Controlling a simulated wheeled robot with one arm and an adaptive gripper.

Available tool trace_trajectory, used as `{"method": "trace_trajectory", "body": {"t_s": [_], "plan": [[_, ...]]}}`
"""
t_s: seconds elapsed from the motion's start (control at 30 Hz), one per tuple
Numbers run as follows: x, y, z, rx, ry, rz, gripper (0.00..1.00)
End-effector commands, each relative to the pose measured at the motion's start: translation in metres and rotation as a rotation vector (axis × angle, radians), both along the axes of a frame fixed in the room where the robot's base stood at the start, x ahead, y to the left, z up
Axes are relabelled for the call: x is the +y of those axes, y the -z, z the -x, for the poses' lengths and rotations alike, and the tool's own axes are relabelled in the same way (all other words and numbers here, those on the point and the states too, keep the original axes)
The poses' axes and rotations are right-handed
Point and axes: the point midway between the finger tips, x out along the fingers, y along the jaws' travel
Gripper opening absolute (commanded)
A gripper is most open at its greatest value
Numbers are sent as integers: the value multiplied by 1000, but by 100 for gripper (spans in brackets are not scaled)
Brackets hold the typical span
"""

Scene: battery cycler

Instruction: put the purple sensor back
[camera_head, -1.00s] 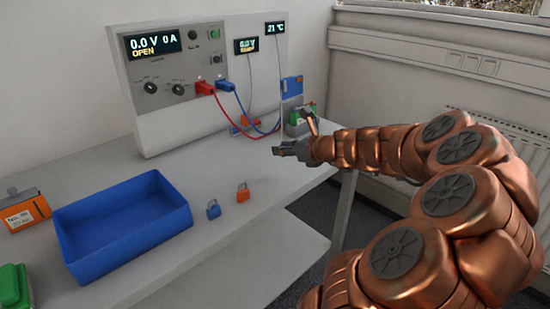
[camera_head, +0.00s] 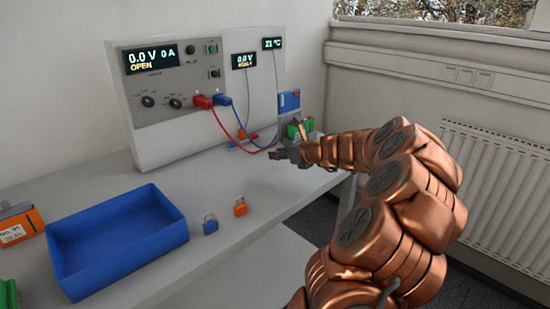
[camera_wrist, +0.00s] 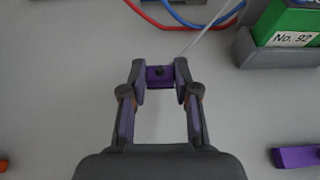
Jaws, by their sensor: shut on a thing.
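The purple sensor (camera_wrist: 159,75) sits between my fingertips in the wrist view. It is a small purple block with a dark knob, and a thin pale cable runs from it up to the right. My gripper (camera_wrist: 160,82) is shut on it. In the head view my gripper (camera_head: 280,155) is over the right part of the bench, in front of a green battery; the sensor is too small to make out there. A separate purple piece (camera_wrist: 297,157) lies on the bench at lower right in the wrist view, clear of my fingers.
The green battery (camera_wrist: 286,22), labelled No. 92, stands in a grey cradle (camera_wrist: 262,56) close on the right. Red and blue cables (camera_head: 240,125) run from the cycler panel (camera_head: 170,85). A blue tray (camera_head: 120,284), two padlocks and an orange battery (camera_head: 18,225) are at left.

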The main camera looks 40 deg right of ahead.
Motion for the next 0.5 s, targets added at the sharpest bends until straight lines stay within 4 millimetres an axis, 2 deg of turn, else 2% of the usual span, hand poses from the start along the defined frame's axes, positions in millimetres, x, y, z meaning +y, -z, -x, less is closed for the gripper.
{"method": "trace_trajectory", "body": {"t_s": [0.2, 0.5], "plan": [[-15, 4, -29, 2, 1, 1, 0], [-20, 7, -41, -2, 0, 1, 0]]}}
